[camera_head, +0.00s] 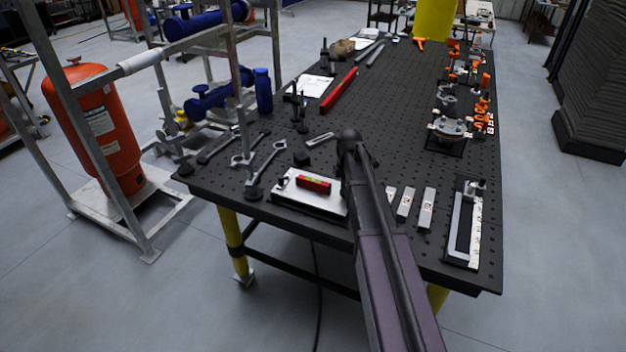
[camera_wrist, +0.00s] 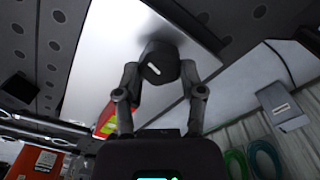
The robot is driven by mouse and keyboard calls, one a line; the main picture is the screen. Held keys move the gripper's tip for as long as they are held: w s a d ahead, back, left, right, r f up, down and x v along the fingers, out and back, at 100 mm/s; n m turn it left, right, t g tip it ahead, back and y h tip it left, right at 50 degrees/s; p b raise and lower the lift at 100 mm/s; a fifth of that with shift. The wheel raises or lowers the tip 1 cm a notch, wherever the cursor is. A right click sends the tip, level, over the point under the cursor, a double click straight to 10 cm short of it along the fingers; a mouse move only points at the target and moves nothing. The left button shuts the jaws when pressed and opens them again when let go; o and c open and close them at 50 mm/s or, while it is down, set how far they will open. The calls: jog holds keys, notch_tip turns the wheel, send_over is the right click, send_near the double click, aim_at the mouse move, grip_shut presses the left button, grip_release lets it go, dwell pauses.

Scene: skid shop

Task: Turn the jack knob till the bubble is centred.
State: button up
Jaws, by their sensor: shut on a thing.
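The jack knob (camera_wrist: 160,60) is dark and round with a short white mark on its face, in the wrist view beside a pale metal plate (camera_wrist: 115,50). My gripper (camera_wrist: 162,82) has one finger on each side of the knob and is shut on it. In the head view my arm hides the gripper and knob. The plate also shows there (camera_head: 290,193), lying on the black table, with a red level (camera_head: 313,184) on top. The level shows partly behind my left finger in the wrist view (camera_wrist: 106,122). The bubble is too small to read.
The black perforated table (camera_head: 390,110) holds wrenches (camera_head: 265,160) left of the plate, pale bars (camera_head: 426,208) right of my arm, and a square frame tool (camera_head: 463,225) at the right front. Orange clamps (camera_head: 482,105) line the right edge. The table's middle is mostly clear.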

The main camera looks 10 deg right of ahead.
jog(key=shift+n, duration=2.1)
jog(key=o, duration=1.1)
jog(key=shift+s+r, duration=0.1)
jog(key=shift+o, duration=0.5)
jog(key=shift+r+p, duration=1.5)
jog(key=shift+r, duration=0.1)
